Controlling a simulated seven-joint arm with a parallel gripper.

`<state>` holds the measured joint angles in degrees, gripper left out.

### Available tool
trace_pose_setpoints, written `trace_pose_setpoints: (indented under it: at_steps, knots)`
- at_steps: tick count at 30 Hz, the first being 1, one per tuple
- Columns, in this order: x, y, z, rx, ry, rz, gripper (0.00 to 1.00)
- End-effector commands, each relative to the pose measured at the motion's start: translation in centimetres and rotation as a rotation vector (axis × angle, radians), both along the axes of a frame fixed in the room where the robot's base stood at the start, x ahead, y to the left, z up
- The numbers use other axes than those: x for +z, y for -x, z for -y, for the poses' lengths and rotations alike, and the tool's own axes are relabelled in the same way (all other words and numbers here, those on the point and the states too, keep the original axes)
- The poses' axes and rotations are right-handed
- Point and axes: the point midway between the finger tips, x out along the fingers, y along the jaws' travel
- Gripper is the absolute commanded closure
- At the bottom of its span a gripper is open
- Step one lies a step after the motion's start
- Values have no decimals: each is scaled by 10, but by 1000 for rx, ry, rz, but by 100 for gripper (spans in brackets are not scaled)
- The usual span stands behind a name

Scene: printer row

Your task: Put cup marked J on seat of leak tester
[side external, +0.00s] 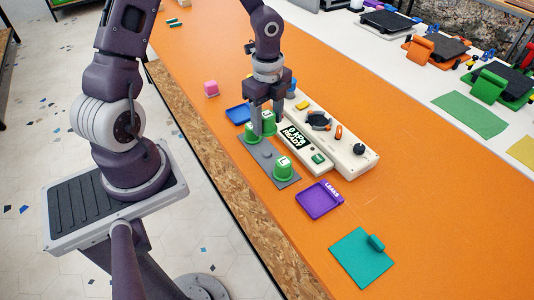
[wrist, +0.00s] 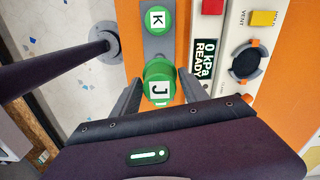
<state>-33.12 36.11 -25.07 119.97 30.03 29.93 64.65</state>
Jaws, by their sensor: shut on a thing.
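My gripper (side external: 268,123) is shut on the green cup marked J (wrist: 160,74), which shows between the fingers in the wrist view. J looks larger there than the green cup marked K (wrist: 158,18), so it seems raised above the grey rack (side external: 267,157). In the side view the fingers partly hide the held cup. The leak tester (side external: 345,157) is a cream box beside the rack, its display reading 0 kPa READY. Its round dark seat with orange clamps (side external: 318,121) is empty; the seat also shows at right in the wrist view (wrist: 245,62).
Another green cup (side external: 283,169) stands at the rack's near end, and one (side external: 252,134) near its far end. The orange bench right of the tester is clear.

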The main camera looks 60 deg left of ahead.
Motion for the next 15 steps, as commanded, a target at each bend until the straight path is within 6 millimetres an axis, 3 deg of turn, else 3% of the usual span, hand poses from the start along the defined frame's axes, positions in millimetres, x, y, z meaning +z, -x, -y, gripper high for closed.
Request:
trace_pose_setpoints:
  at_steps: [12,15]
  knots:
    - [-83,1,1,-1,1,-6,87]
    - [-93,0,1,0,0,-2,87]
